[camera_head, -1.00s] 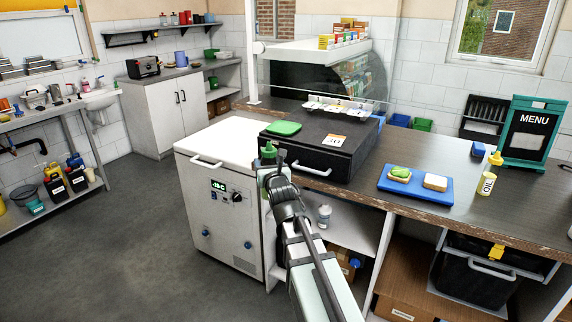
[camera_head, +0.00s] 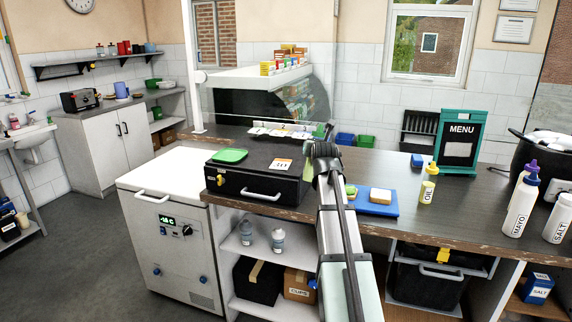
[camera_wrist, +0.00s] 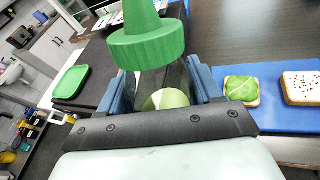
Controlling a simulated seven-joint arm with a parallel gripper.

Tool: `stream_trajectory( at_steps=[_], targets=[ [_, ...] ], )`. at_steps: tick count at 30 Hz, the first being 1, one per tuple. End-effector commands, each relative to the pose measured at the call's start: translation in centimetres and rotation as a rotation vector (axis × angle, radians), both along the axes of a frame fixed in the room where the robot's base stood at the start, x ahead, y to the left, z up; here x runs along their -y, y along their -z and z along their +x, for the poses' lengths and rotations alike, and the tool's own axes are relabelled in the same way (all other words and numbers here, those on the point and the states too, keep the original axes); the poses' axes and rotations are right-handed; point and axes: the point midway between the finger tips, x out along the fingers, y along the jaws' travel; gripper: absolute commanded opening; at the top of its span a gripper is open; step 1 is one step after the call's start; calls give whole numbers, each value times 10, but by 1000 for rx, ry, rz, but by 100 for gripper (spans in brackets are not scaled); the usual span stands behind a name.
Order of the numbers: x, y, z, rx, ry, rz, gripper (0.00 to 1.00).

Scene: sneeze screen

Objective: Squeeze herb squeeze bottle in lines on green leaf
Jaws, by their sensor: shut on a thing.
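My gripper (camera_wrist: 160,90) is shut on the herb squeeze bottle (camera_wrist: 150,42), which has a green cap and nozzle and a clear body with pale green contents low in it. In the head view my arm hides most of the bottle, and my gripper (camera_head: 322,150) is over the counter near the right end of the black box. The green leaf (camera_wrist: 241,89) lies on a bread slice on the blue board (camera_wrist: 275,118), to the right of the bottle in the wrist view. In the head view the blue board (camera_head: 385,208) is partly behind my arm.
A seeded bread slice (camera_wrist: 302,87) lies beside the leaf. The black box (camera_head: 258,182) bears a green lid (camera_head: 230,155). An oil bottle (camera_head: 428,184) and menu stand (camera_head: 460,142) are right of the board; mayo (camera_head: 520,208) and salt (camera_head: 560,218) bottles stand farther right. A clear screen is behind.

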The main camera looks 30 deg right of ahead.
Motion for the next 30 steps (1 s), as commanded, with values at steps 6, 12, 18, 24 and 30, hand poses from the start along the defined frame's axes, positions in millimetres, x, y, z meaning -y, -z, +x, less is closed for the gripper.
stream_trajectory(
  at_steps=[6, 12, 18, 24, 30],
  targets=[
    [76, -17, 3, -31, 86, 60, 24],
    [119, -8, 25, -77, 147, 150, 24],
    [118, 40, 21, -120, 224, 258, 24],
    [111, 65, 7, -148, 305, 366, 24],
    [111, 65, 7, -174, 321, 446, 24]
  ],
)
